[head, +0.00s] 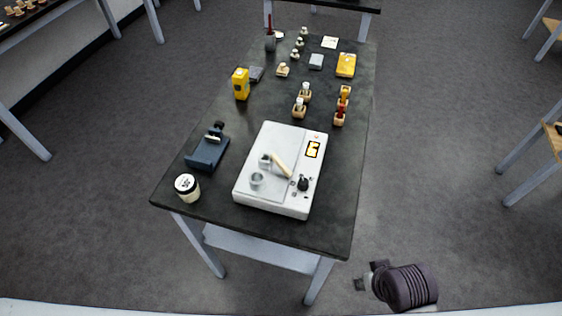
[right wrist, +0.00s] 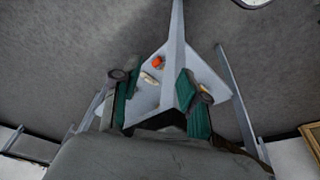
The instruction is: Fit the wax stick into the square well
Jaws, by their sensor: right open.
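A pale cream stick (head: 282,166), which looks like the wax stick, lies slanted on top of the white box-shaped device (head: 253,198) in the head view. Its upper left end is close to a small square metal well (head: 265,161); I cannot tell whether they touch. A round metal cup (head: 257,179) stands just below the square well. My right gripper (head: 364,281) is beyond the table's front right corner, low over the floor and away from the device. In the right wrist view, its green-padded fingers (right wrist: 158,100) are apart with nothing held. My left gripper is not in view.
A yellow box (head: 241,84), wooden holders (head: 300,108) and small items stand farther back. The dark table (head: 335,205) has a bare strip right of the device.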

